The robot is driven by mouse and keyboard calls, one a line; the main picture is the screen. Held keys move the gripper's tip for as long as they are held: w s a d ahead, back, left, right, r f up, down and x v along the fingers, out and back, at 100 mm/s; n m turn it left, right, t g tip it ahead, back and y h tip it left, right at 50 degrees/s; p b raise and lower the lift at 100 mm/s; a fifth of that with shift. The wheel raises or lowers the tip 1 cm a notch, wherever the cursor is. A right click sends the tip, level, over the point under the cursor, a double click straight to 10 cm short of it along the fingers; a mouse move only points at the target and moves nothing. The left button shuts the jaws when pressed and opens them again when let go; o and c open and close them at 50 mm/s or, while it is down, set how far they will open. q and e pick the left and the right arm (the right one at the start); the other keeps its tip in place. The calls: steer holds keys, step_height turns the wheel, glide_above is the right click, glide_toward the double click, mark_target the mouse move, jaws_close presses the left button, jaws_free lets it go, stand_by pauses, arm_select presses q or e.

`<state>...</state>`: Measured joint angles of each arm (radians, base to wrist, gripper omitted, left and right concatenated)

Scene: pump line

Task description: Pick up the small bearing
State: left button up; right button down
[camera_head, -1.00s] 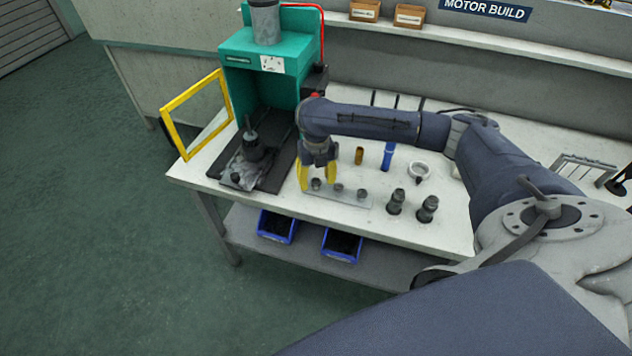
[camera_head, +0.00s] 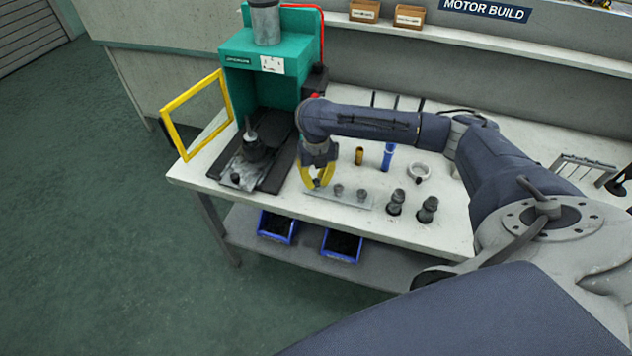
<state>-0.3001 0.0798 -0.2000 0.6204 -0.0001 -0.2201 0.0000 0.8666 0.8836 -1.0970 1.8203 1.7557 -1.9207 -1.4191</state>
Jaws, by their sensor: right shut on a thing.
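A light plate (camera_head: 352,198) lies near the front edge of the white table, with small dark bearings on it. My right gripper (camera_head: 317,184) is at the plate's left end, pointing down. Its yellow fingers are shut on the small bearing (camera_head: 317,183), the leftmost one, which is mostly hidden between them. Whether that bearing touches the plate cannot be told. Two other small bearings, one at the middle (camera_head: 338,190) and one at the right (camera_head: 361,195), stand on the plate. My left gripper is not in view.
A green press (camera_head: 268,50) with an open yellow guard frame (camera_head: 194,112) stands at the left. Two dark parts (camera_head: 396,202) stand right of the plate. A blue cylinder (camera_head: 388,156), a brass cylinder (camera_head: 359,156) and a white ring (camera_head: 419,171) are behind it. Blue bins (camera_head: 342,246) sit below.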

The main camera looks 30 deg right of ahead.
steer(key=shift+r, duration=0.1)
step_height(320, 180, up, 20)
stand_by(0.7)
stand_by(0.4)
